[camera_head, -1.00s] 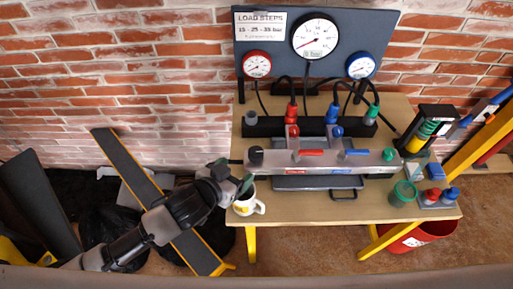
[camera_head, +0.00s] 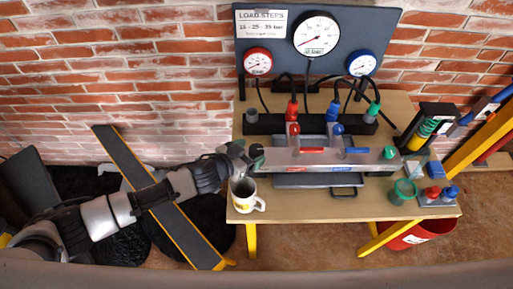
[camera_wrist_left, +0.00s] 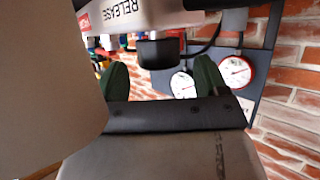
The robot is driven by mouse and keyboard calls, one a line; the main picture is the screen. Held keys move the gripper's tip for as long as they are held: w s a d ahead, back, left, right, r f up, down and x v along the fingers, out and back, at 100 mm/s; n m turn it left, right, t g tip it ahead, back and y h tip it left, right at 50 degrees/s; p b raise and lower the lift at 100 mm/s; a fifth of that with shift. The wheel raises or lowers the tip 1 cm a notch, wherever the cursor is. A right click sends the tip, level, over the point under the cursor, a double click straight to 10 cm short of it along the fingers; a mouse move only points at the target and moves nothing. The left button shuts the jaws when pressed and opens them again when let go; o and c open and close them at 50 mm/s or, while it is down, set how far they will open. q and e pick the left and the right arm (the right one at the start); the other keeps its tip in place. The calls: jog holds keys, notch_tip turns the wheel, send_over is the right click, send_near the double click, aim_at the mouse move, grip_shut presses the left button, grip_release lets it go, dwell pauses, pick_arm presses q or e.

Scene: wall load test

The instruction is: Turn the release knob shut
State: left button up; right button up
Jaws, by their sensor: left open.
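The release knob (camera_head: 257,151) is a dark knob at the left end of the grey manifold (camera_head: 330,160) on the wooden bench. In the left wrist view the black knob (camera_wrist_left: 158,53) sits beside the printed word RELEASE, upside down. My left gripper (camera_head: 247,160) comes in from the left and is at the knob. In the wrist view its two green fingertips (camera_wrist_left: 162,76) are apart, one on either side of the knob's line. I cannot tell whether they touch it. The head view partly hides the fingers. My right gripper is not in view.
A mug (camera_head: 247,198) stands on the bench just below my left gripper. A red lever (camera_head: 311,150) and a blue lever (camera_head: 357,151) are on the manifold. Gauges sit on the dark panel (camera_head: 380,30) behind. A green cup (camera_head: 403,192) stands at the bench's right.

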aim_at(255, 150)
pick_arm(q)
jog(key=shift+x, duration=1.6)
jog(key=shift+c, duration=0.5)
jog(key=c, duration=0.8)
jog(key=shift+r, duration=0.1)
